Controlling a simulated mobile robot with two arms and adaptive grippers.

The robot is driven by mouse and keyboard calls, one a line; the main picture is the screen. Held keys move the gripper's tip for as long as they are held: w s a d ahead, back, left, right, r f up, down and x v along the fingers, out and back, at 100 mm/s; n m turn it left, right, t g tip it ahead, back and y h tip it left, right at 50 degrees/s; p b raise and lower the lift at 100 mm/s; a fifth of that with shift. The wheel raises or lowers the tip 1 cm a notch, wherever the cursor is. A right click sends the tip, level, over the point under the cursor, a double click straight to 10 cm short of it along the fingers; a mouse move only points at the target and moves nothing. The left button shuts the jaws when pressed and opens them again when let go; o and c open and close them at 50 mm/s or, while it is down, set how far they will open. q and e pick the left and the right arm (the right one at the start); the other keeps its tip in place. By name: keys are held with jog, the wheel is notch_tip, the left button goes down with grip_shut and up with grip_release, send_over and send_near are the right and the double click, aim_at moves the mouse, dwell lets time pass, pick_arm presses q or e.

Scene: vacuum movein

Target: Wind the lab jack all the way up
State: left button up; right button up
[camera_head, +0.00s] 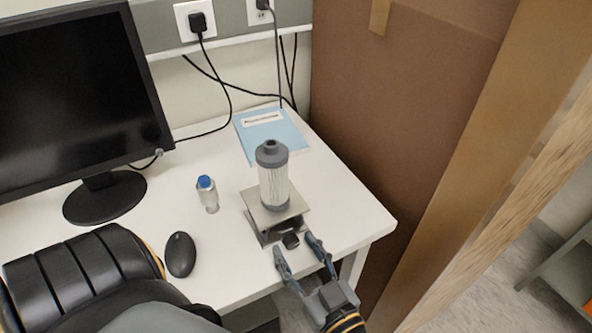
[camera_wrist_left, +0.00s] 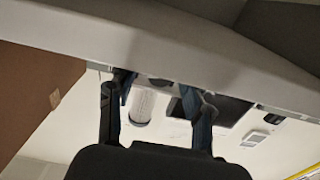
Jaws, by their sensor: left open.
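The lab jack (camera_head: 262,234) stands on the white desk near its front right edge, its top plate low, close above the base. A grey filter cartridge (camera_head: 273,180) stands upright on the plate; its pale body also shows in the left wrist view (camera_wrist_left: 143,106). The jack's dark knob (camera_head: 290,240) faces the desk's front edge. My left gripper (camera_head: 293,244) is open, with its fingertips on either side of the knob; I cannot tell whether they touch it. Its fingers also show in the left wrist view (camera_wrist_left: 156,84), where the knob cannot be made out. My right gripper is not in view.
A small bottle with a blue cap (camera_head: 207,195) and a black mouse (camera_head: 180,254) are left of the jack. A blue booklet (camera_head: 270,134) lies behind it. A monitor (camera_head: 80,95) stands at the left. A tall brown panel (camera_head: 400,110) rises beside the desk's right side.

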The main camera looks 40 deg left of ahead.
pick_arm(q)
jog(key=shift+s, duration=0.1)
jog(key=shift+d, duration=0.1)
jog(key=shift+c, duration=1.3)
grip_shut()
jog(key=shift+r+m+p, duration=0.1)
jog(key=shift+m+p, duration=0.25)
jog(key=shift+m, duration=0.35)
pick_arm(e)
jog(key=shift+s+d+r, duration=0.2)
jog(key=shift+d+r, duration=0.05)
pick_arm(q)
jog(key=shift+o, duration=0.9)
grip_release()
jog(key=shift+o, duration=0.4)
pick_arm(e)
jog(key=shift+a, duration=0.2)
